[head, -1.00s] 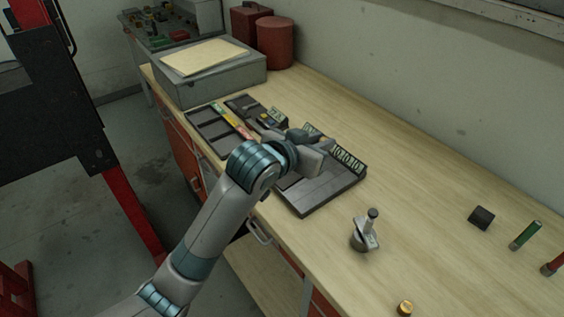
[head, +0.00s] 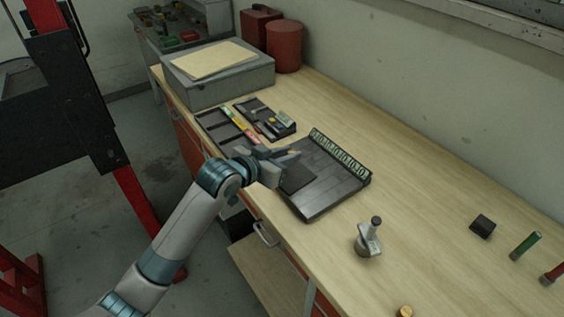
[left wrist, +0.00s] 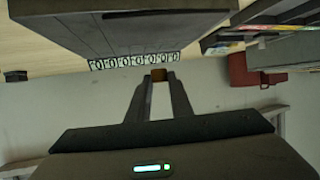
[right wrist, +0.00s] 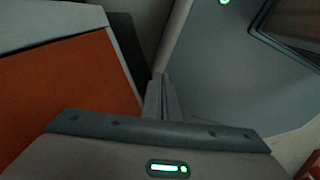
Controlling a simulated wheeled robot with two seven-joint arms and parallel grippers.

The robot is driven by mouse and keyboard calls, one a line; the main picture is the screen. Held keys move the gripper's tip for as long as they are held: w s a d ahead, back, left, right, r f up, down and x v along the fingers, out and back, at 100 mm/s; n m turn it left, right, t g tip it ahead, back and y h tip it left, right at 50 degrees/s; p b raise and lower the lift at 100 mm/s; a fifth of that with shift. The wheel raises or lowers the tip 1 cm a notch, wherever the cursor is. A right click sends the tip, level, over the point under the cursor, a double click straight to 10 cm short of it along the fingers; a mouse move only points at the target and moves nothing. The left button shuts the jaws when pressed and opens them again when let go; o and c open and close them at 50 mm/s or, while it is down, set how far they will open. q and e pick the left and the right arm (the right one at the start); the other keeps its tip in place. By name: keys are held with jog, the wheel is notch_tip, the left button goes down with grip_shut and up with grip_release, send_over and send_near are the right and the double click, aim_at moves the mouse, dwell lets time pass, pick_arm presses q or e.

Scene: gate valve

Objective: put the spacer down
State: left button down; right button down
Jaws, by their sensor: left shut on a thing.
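My left gripper (head: 292,158) is over the left part of the dark tray (head: 325,195) with a strip of round marks along its back edge. In the left wrist view its fingertips are shut on a small brown-gold piece, the spacer (left wrist: 159,75); only a little of it shows. In the head view the fingers hide the spacer. A darker square (head: 298,179) shows on the tray just under the gripper; I cannot tell whether it is a shadow. My right gripper (right wrist: 161,80) shows only in its wrist view, with its fingers together and nothing visible between them.
A parts organizer (head: 228,132) and a small dark holder (head: 265,117) lie left of the tray. A metal fitting (head: 368,240) stands to its right, with a brass piece (head: 405,311) near the front edge. A black block (head: 482,226) and green cylinder (head: 525,245) are farther right.

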pick_arm(q)
jog(key=shift+w+a+f, duration=0.35)
jog(key=shift+a+f, duration=0.05)
jog(key=shift+a, duration=0.3)
jog(key=shift+f, duration=0.1)
pick_arm(e)
jog(key=shift+a+r, duration=0.25)
jog(key=shift+a, duration=0.25)
pick_arm(q)
jog(key=shift+f, duration=0.1)
pick_arm(e)
jog(key=shift+r, duration=0.1)
pick_arm(q)
notch_tip(320, 180, down, 3)
jog(key=shift+r+p, duration=0.15)
jog(key=shift+p, duration=0.65)
jog(key=shift+f, duration=0.55)
pick_arm(e)
jog(key=shift+w+d+r, duration=0.1)
jog(key=shift+d+r, duration=0.35)
jog(key=shift+r, duration=0.25)
pick_arm(q)
jog(key=shift+f, duration=0.1)
jog(key=c, duration=1.6)
grip_release()
pick_arm(e)
jog(key=shift+a, duration=0.1)
